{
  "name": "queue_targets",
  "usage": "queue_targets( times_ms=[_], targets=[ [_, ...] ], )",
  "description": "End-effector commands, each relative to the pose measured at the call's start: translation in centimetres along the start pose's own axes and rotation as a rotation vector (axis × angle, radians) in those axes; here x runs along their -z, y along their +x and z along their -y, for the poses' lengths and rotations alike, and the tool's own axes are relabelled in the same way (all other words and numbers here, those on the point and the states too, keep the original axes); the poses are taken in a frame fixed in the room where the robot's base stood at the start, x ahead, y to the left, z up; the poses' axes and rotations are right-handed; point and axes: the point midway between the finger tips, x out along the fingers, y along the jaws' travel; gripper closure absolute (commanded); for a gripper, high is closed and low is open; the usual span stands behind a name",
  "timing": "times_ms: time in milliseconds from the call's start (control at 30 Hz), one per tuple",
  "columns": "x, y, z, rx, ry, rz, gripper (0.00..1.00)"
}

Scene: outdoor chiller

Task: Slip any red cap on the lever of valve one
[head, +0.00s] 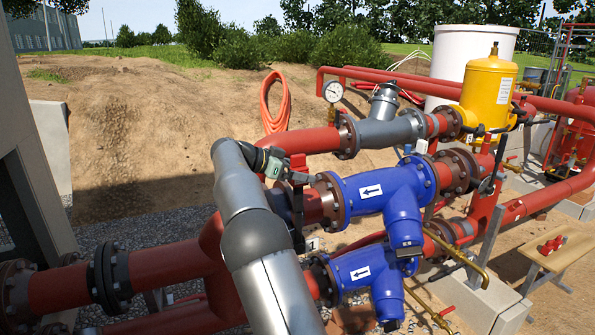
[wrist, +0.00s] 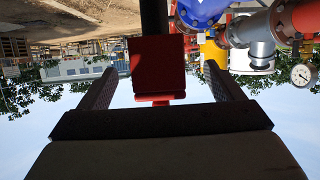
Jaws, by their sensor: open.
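A red cap (wrist: 157,68) sits at the end of a dark lever (wrist: 154,17) in the wrist view, with the lever running into it. The cap lies between the two fingers of my gripper (wrist: 160,72), with a visible gap on each side. My gripper is open. In the head view my gripper (head: 290,170) is beside the upper blue fitting, at the top of the black lever (head: 298,215).
Blue pipe fittings (head: 375,192) and red pipes (head: 165,262) stand close around my gripper. A pressure gauge (head: 333,92) and a yellow vessel (head: 487,82) are behind. An orange hose (head: 266,107) hangs at the back. Open air is above the pipes.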

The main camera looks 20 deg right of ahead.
Motion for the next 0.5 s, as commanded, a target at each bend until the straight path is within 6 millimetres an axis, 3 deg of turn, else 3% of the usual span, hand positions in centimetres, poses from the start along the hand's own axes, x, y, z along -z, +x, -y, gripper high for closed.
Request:
queue_targets(
  times_ms=[233, 500],
  targets=[
    [0.1, -0.7, 0.0, 0.001, 0.0, 0.0, 0.13],
    [0.1, -3.7, 0.1, 0.002, -0.001, -0.001, 0.13]
  ],
)
